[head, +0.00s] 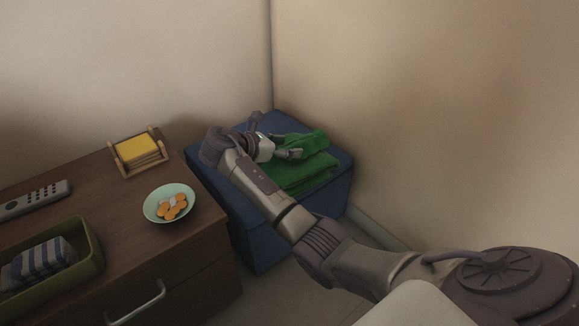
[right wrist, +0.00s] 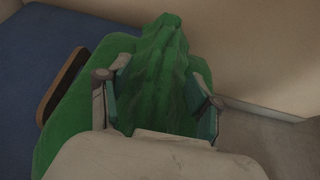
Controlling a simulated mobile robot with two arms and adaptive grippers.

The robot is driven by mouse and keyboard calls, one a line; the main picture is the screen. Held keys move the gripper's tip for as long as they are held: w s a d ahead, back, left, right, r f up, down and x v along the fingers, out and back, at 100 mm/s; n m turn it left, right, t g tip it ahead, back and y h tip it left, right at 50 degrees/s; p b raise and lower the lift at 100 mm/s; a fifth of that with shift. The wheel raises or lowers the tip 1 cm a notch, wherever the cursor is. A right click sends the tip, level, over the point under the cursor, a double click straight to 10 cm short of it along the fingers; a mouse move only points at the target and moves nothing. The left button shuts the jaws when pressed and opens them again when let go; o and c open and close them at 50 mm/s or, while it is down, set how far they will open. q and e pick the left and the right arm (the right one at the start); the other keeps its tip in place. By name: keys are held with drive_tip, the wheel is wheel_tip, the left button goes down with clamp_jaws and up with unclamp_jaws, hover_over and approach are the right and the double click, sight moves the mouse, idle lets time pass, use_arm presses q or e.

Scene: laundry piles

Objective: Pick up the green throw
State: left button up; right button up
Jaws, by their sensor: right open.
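The green throw (head: 302,174) lies folded on a blue ottoman (head: 247,236) in the corner, with a raised fold on top. My right gripper (head: 292,153) is at the throw, reaching over the ottoman. In the right wrist view the throw (right wrist: 158,70) rises between the two fingers of the right gripper (right wrist: 160,100), which stand apart on either side of the fold. I cannot tell whether the fingers touch the cloth. Part of the throw is hidden behind my right arm and gripper. My left gripper does not show.
A wooden dresser (head: 115,207) stands left of the ottoman. On it are a mint bowl of orange pieces (head: 151,207), a yellow napkin holder (head: 137,150), a remote (head: 36,199) and a green tray (head: 92,245) with striped cloth. Walls close in behind and right.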

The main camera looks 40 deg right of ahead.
clamp_jaws()
idle(0.3)
drive_tip(key=shift+r, duration=0.2)
